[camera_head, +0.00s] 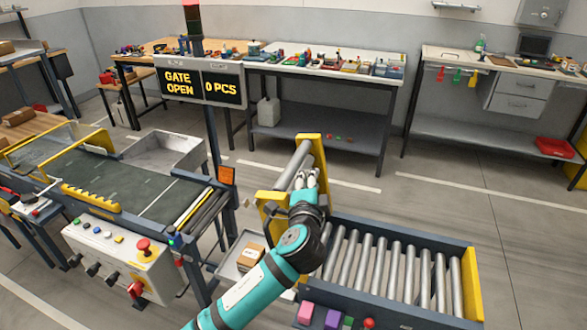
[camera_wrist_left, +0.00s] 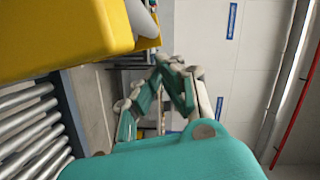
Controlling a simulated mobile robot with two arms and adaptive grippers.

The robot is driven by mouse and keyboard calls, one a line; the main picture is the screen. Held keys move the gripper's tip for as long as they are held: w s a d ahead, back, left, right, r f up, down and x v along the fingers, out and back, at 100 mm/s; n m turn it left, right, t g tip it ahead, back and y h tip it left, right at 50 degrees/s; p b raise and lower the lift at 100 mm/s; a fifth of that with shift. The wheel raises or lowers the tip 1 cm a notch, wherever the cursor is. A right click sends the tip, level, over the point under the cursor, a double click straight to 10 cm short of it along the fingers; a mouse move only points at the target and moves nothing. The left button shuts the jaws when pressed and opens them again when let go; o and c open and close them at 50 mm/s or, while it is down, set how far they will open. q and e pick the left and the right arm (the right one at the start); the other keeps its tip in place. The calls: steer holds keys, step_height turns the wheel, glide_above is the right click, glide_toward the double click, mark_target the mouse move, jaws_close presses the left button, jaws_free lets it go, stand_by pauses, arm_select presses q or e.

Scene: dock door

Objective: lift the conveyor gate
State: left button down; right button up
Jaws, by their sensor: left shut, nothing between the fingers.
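The conveyor gate (camera_head: 293,166) stands raised at the left end of the roller conveyor (camera_head: 345,262), with yellow plates and a grey roller showing. Its lower part is partly hidden behind my left arm. My left gripper (camera_head: 307,178) is at the gate's right side, close to the roller; I cannot tell if it touches. In the left wrist view, the fingers (camera_wrist_left: 172,75) are together with nothing between them. A yellow part (camera_wrist_left: 60,38), likely of the gate, fills the upper left there. My right gripper is not in view.
The sign (camera_head: 200,84) reads "GATE OPEN" and "0 PCS". The belt conveyor (camera_head: 125,182) with a control box (camera_head: 115,262) stands at left, across a gap. A small carton (camera_head: 250,257) lies on a low tray in the gap. Open floor lies behind and to the right.

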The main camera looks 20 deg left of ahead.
mark_target(296, 167)
arm_select(q)
steer(key=w+a+p, duration=0.1)
steer(key=w+a+f, duration=0.1)
steer(key=w+a, duration=0.1)
steer(key=shift+a+p, duration=0.25)
steer(key=shift+p, duration=0.1)
steer(key=shift+s+a, duration=0.1)
steer(key=shift+a, duration=0.2)
steer(key=shift+a+f, duration=0.1)
steer(key=shift+a, duration=0.1)
steer(key=shift+f, duration=0.1)
steer(key=a+f+n, duration=0.1)
steer(key=a+n, duration=0.1)
steer(key=a, duration=0.4)
steer(key=shift+a+f, duration=0.15)
steer(key=shift+a, duration=0.1)
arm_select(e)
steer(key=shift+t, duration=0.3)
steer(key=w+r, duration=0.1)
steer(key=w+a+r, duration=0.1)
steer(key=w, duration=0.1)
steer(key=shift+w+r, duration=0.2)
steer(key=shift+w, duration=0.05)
